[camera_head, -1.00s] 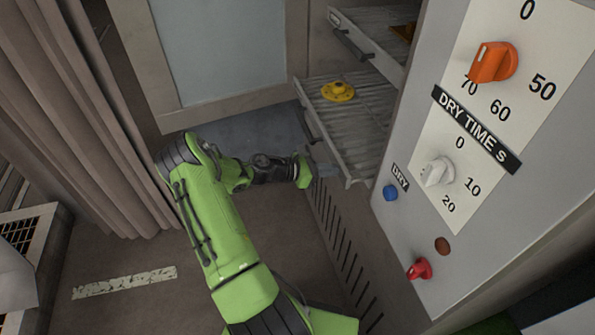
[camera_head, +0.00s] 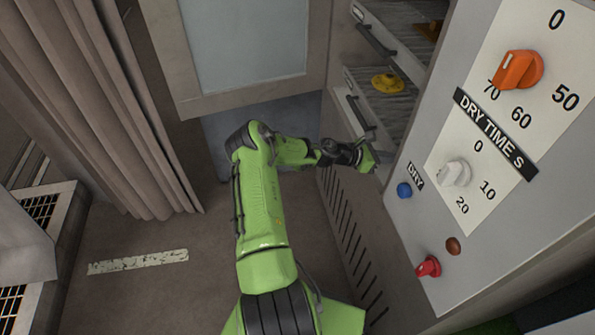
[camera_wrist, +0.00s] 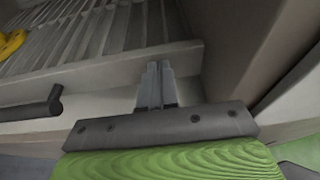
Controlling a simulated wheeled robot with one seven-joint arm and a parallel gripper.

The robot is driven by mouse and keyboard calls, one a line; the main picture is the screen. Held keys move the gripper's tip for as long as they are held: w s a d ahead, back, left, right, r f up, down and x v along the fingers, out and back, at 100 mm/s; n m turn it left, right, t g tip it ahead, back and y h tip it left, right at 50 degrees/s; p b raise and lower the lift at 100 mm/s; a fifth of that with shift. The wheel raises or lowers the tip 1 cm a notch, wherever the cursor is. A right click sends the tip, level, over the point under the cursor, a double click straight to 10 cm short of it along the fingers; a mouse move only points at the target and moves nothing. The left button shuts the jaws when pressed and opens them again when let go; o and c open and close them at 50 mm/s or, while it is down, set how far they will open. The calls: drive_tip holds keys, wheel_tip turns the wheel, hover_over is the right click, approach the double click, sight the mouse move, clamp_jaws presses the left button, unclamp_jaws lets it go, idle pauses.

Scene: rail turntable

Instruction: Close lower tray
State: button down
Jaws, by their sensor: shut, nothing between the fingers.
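The lower tray (camera_head: 349,103) is a grey ribbed tray with a dark bar handle (camera_head: 358,115) on its front. It sits largely inside the machine, below an upper tray (camera_head: 385,22). A yellow round part (camera_head: 388,83) lies on it. My gripper (camera_head: 383,172) is at the near end of the tray's front, partly hidden by the machine's panel edge. In the wrist view the shut, empty fingers (camera_wrist: 157,68) point at the right end of the tray front (camera_wrist: 110,80), right of the handle (camera_wrist: 35,108). They overlap the front; firm contact is hard to tell.
The control panel (camera_head: 480,150) with an orange knob (camera_head: 517,70), white knob, blue button and red knob stands close right of my gripper. A slotted lower panel (camera_head: 350,240) lies below the tray. Open floor (camera_head: 180,225) is on the left, with a curtain behind.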

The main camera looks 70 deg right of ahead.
drive_tip(key=shift+s+d+r, duration=0.1)
drive_tip(key=shift+s+r, duration=0.15)
drive_tip(key=shift+r, duration=0.05)
drive_tip(key=shift+w, duration=0.1)
drive_tip(key=f+p+v, duration=0.2)
drive_tip(key=v, duration=1.2)
drive_tip(key=shift+w+p, duration=0.3)
drive_tip(key=shift+p, duration=0.1)
